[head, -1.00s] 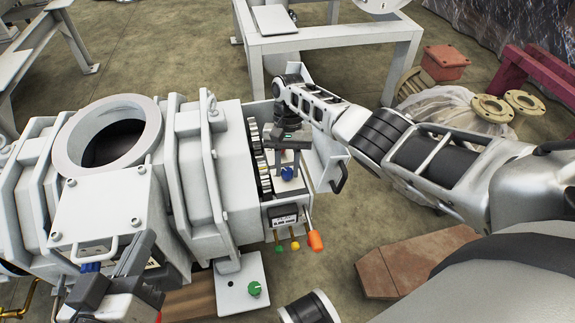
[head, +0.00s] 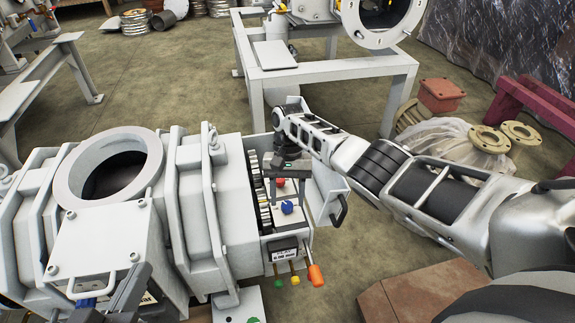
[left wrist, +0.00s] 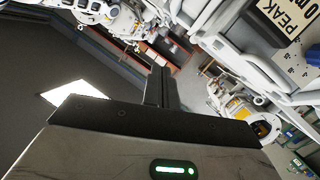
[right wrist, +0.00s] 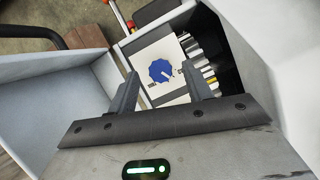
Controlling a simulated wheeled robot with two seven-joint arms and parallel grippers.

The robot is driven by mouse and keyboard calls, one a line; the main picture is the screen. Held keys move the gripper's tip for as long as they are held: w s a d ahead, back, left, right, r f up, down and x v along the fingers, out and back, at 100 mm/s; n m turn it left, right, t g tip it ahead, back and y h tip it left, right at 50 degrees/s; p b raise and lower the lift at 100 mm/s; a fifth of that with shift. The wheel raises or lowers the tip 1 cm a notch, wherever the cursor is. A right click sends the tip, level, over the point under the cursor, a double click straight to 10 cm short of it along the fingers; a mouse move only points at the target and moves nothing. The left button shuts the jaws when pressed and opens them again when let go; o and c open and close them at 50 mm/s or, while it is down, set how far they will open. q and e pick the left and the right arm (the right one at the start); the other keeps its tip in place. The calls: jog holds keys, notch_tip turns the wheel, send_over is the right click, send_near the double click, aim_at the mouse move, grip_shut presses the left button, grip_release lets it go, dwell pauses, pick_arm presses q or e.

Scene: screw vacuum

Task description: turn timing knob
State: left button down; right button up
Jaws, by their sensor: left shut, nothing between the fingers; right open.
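A blue knob (head: 287,207) with a pale pointer mark sits on a white plate inside the open control box on the machine's right end. In the right wrist view the knob (right wrist: 161,71) lies in the gap ahead of my right gripper's fingers. My right gripper (head: 283,166) is open and empty, just behind the knob in the head view, apparently not touching it. My left gripper (head: 128,292) is shut and empty, low over the machine's front; its closed fingers show in the left wrist view (left wrist: 160,88).
A red part (head: 277,183) sits just behind the blue knob. The box's open door (head: 328,190) with a black handle stands close on the right. Orange (head: 315,275), yellow and green-tipped levers stick out in front. A grey frame table (head: 330,65) stands behind.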

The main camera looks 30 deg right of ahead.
pick_arm(q)
jog(key=shift+s+a+f+g+p, duration=0.2)
jog(key=shift+f+g+p, duration=0.1)
jog(key=shift+f+p, duration=0.2)
pick_arm(e)
jog(key=v, duration=1.4)
jog(key=shift+r, duration=0.35)
pick_arm(q)
jog(key=shift+w+y, duration=0.1)
jog(key=shift+y, duration=0.2)
pick_arm(e)
jog(key=shift+d, duration=0.1)
